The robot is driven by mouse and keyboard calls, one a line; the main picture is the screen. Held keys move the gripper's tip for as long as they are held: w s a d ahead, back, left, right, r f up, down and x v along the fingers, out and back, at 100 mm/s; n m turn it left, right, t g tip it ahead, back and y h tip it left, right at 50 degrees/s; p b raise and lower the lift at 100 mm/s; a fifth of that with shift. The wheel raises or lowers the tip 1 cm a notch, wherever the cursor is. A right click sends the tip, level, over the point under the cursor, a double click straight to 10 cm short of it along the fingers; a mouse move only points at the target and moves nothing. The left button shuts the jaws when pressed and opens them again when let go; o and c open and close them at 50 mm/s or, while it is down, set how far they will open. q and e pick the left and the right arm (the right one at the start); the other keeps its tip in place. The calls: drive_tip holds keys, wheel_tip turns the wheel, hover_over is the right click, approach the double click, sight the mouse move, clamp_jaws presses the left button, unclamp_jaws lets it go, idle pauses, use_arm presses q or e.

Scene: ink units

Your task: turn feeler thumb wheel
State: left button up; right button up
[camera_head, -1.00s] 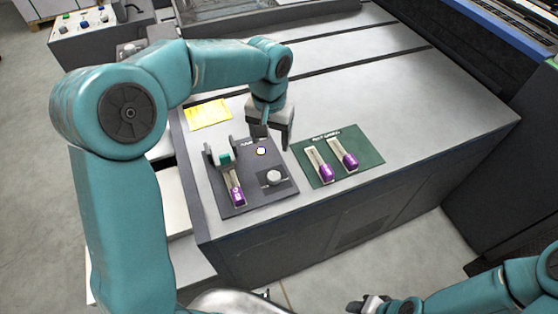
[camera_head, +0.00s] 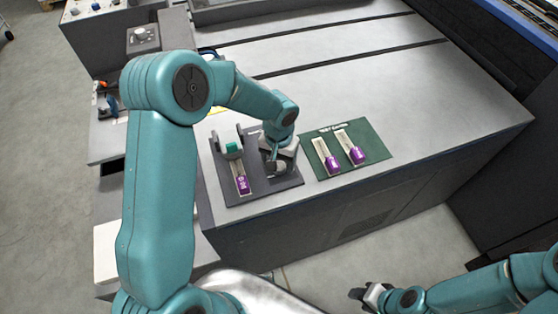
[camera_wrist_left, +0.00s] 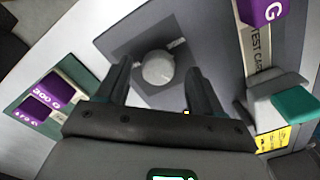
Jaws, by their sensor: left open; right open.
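A round pale grey knob, seemingly the thumb wheel (camera_wrist_left: 157,68), sits on a dark square plate (camera_wrist_left: 137,45) in the left wrist view. My left gripper (camera_head: 277,170) is over the dark panel (camera_head: 262,187) in the head view and covers most of the knob there. In the left wrist view its two open fingers (camera_wrist_left: 157,74) stand on either side of the knob, with gaps showing; whether they touch it cannot be told. My right gripper (camera_head: 371,294) is open and empty at the bottom right, away from the machine.
A slot with a green block (camera_head: 232,147) and purple tag (camera_head: 242,185) lies left of my left gripper. A green panel (camera_head: 382,155) with two purple-tagged gauges lies to its right. A yellow note (camera_wrist_left: 273,138) shows in the wrist view. The grey machine top (camera_head: 330,85) behind is clear.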

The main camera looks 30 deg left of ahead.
use_arm(q)
drive_tip(key=shift+w+d+f, duration=0.1)
drive_tip(key=shift+w+f, duration=0.1)
drive_tip(key=shift+f, duration=0.3)
drive_tip(key=shift+s, duration=0.15)
drive_tip(key=shift+c, duration=0.9)
drive_tip(key=c, duration=0.9)
drive_tip(key=shift+f+m+b, duration=0.15)
drive_tip(key=shift+m+b, duration=0.4)
drive_tip(key=shift+m, duration=0.15)
drive_tip(key=m, duration=0.2)
drive_tip(key=shift+r+m+b, duration=0.2)
drive_tip(key=shift+m+b, duration=0.1)
drive_tip(key=shift+m, duration=0.1)
drive_tip(key=o, duration=1.1)
drive_tip(key=shift+w, duration=0.2)
